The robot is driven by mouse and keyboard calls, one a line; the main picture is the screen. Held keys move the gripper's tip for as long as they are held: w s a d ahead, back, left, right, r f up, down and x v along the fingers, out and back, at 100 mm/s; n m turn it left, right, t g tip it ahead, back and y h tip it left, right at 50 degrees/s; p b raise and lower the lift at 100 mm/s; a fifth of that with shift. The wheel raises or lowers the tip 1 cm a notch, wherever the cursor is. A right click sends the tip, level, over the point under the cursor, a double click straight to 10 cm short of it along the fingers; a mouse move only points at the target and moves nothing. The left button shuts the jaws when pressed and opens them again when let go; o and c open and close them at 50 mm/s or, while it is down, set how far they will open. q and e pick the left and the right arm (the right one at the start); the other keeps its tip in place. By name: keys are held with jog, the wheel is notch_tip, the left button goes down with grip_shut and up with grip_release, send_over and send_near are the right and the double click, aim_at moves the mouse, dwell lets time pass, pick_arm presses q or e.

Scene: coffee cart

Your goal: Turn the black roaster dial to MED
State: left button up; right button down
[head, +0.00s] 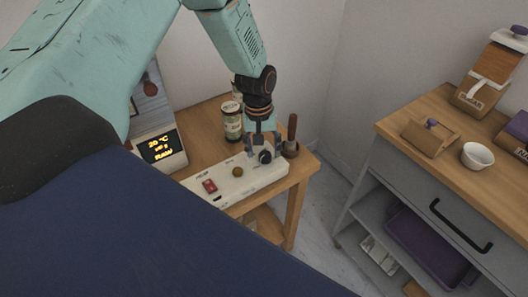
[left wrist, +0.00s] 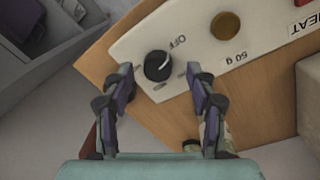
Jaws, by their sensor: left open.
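The black roaster dial (left wrist: 158,66) is a round knob with a pale pointer line, on a white control panel (left wrist: 128,48). The word OFF is printed beside it; a MED mark cannot be read. In the head view the dial (head: 265,156) sits at the right end of the panel (head: 228,186). My left gripper (left wrist: 160,78) is open, its two fingers on either side of the dial in the wrist view. In the head view the left gripper (head: 258,147) points down at the dial; contact cannot be told. My right gripper is not in view.
A brass button (left wrist: 226,25) and a red switch (head: 209,186) are on the panel. A lit display (head: 159,147) stands left. A jar (head: 232,122) and a brown-handled tool (head: 291,135) stand close to the gripper. A grey cart (head: 440,160) is at the right.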

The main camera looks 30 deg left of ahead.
pick_arm(q)
jog(key=shift+w+d+f, duration=0.15)
jog(key=shift+w+f, duration=0.05)
jog(key=shift+f, duration=0.3)
jog(key=shift+w+d+f, duration=0.1)
jog(key=shift+w+f, duration=0.1)
jog(key=shift+f, duration=0.35)
jog(key=shift+s+a+r, duration=0.2)
jog(key=shift+s+a, duration=0.1)
jog(key=shift+s, duration=0.1)
jog(key=shift+c, duration=0.2)
jog(key=shift+w+d+f, duration=0.2)
jog(key=shift+w+d, duration=0.05)
jog(key=shift+w, duration=0.1)
jog(key=c, duration=0.4)
jog(key=shift+s+a+r, duration=0.1)
jog(key=shift+s+a, duration=0.1)
jog(key=c, duration=0.5)
jog(key=shift+d, duration=0.1)
jog(key=shift+c, duration=1.1)
